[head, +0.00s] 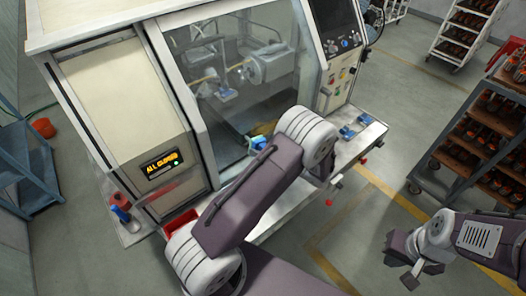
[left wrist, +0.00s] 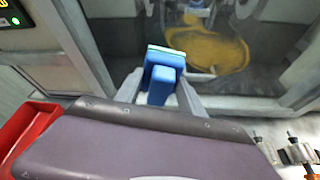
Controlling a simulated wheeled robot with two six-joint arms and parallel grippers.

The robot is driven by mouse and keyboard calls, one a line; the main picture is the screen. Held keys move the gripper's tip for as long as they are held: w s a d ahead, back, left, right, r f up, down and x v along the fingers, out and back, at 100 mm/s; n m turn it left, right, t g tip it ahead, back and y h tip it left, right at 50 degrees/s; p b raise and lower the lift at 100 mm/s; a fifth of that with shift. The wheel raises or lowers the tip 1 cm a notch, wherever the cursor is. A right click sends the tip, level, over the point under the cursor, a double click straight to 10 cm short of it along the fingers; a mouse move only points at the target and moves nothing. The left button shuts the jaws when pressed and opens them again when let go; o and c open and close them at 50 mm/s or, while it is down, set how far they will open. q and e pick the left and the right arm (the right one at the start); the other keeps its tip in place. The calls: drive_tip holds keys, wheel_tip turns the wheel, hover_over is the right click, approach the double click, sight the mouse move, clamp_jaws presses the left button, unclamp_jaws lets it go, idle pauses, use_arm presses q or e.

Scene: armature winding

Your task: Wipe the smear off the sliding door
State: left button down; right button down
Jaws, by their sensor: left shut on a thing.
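The sliding door (head: 205,125) is a framed glass panel on the front of the machine. A yellow-brown smear (head: 265,128) shows low on the glass, partly hidden by my left arm; it is larger in the left wrist view (left wrist: 215,50). My left gripper (head: 256,143) is shut on a blue block (left wrist: 160,78) with a pale green edge, like a sponge or wiper. The block appears in front of the glass, just left of the smear in the left wrist view; contact cannot be told. My right gripper (head: 412,264) is low at the right, away from the machine; its jaw opening is unclear.
A lit display (head: 162,163) reads "ALL CLOSED" on the left panel. A red bin (head: 180,222) stands below it. A ledge (head: 362,145) with blue fixtures runs along the machine's front. A rack of parts (head: 475,135) stands at the right, with open floor between.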

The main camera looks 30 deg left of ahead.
use_arm(q)
drive_tip(key=shift+w+a+f, duration=0.15)
drive_tip(key=shift+a, duration=0.25)
use_arm(e)
drive_tip(key=shift+w+a, duration=0.15)
drive_tip(key=shift+a, duration=0.25)
drive_tip(key=shift+d, duration=0.25)
use_arm(q)
drive_tip(key=shift+w+a, duration=0.1)
drive_tip(key=shift+a, duration=0.05)
drive_tip(key=shift+w+a, duration=0.1)
drive_tip(key=shift+a, duration=0.25)
use_arm(e)
drive_tip(key=shift+a+f, duration=0.1)
drive_tip(key=shift+a, duration=0.05)
use_arm(q)
drive_tip(key=shift+w+a, duration=0.15)
drive_tip(key=shift+a, duration=0.1)
drive_tip(key=shift+w, duration=0.1)
